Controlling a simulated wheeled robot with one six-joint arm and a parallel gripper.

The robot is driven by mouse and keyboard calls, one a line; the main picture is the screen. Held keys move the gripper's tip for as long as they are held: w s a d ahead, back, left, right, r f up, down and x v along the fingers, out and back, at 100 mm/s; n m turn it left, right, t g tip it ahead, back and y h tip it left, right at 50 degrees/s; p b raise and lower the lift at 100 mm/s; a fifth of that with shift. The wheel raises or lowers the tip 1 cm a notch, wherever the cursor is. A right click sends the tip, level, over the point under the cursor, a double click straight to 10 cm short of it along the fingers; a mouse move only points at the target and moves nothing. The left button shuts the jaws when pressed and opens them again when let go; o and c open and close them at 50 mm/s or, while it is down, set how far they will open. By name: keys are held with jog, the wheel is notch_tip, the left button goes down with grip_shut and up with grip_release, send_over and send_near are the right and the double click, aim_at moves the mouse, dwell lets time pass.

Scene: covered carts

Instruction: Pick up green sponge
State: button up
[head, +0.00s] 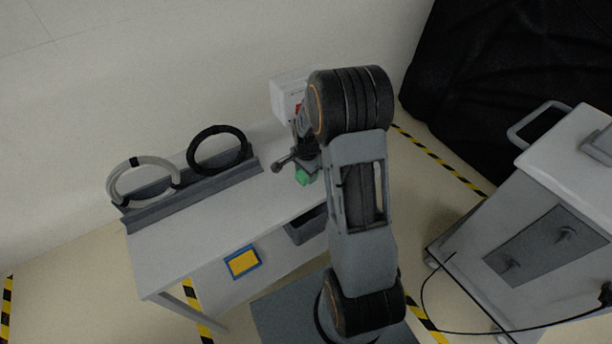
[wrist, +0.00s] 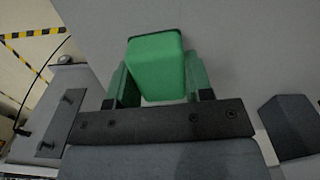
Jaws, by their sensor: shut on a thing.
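The green sponge (wrist: 156,68) is a block with rounded edges and sits between the two fingers of my gripper (wrist: 158,90) in the wrist view. My gripper is shut on it. In the head view the sponge (head: 303,177) shows as a small green patch at the end of my arm, over the grey table. My arm hides part of the gripper and the table there. I cannot tell whether the sponge touches the tabletop.
A white box (head: 286,92) stands beyond my gripper. A grey cart (head: 536,205) stands at the right. The table's middle is clear.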

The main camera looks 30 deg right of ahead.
jog(key=s+d+r+b, duration=0.2)
jog(key=s+d+r, duration=0.6)
jog(key=s+r, duration=0.3)
jog(key=shift+d+r, duration=0.3)
jog(key=shift+r, duration=0.05)
jog(key=o, duration=0.3)
jog(key=shift+c, duration=1.3)
